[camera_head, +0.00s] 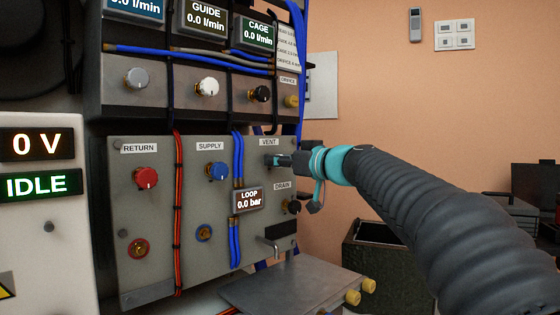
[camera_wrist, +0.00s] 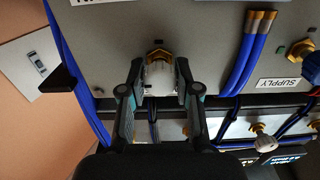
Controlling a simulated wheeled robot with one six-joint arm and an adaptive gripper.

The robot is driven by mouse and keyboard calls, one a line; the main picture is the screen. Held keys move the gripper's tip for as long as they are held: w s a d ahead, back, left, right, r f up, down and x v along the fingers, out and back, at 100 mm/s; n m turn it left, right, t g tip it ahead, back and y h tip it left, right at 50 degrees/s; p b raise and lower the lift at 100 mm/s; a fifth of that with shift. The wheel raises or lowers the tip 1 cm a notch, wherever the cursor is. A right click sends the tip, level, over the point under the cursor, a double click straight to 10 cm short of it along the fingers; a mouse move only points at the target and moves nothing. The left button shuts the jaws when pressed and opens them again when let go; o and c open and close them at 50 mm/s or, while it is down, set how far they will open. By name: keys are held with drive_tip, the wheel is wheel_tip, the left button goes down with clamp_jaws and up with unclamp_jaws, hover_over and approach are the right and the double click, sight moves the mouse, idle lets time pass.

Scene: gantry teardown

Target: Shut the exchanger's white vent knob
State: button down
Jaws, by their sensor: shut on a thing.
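The white vent knob (camera_wrist: 158,76) sits on a brass stem against the grey exchanger panel (camera_head: 150,240). My gripper (camera_wrist: 158,84) is around it, with one finger on each side, shut on the knob. In the head view my gripper (camera_head: 276,160) reaches in from the right to the spot just under the VENT label (camera_head: 267,142). There the gripper hides the knob. The knob's turn position cannot be told. The loop display (camera_head: 249,200) reads 0.0 bar.
The red return knob (camera_head: 146,178) and blue supply knob (camera_head: 217,171) are to the left. The black drain knob (camera_head: 292,207) is close below my gripper. Blue hoses (camera_head: 238,155) run left of the vent. A metal shelf (camera_head: 285,285) juts out below. Free room lies to the right.

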drive_tip(key=shift+m, duration=0.3)
drive_tip(key=m+b, duration=0.1)
drive_tip(key=m, duration=0.1)
drive_tip(key=shift+f+m, duration=0.15)
drive_tip(key=shift+m, duration=0.15)
drive_tip(key=m+b, duration=0.1)
drive_tip(key=m, duration=0.9)
drive_tip(key=shift+w+m, duration=0.1)
drive_tip(key=shift+m, duration=0.3)
drive_tip(key=shift+m+p, duration=0.7)
drive_tip(key=shift+m, duration=1.2)
drive_tip(key=c, duration=0.8)
unclamp_jaws()
drive_tip(key=shift+d, duration=0.1)
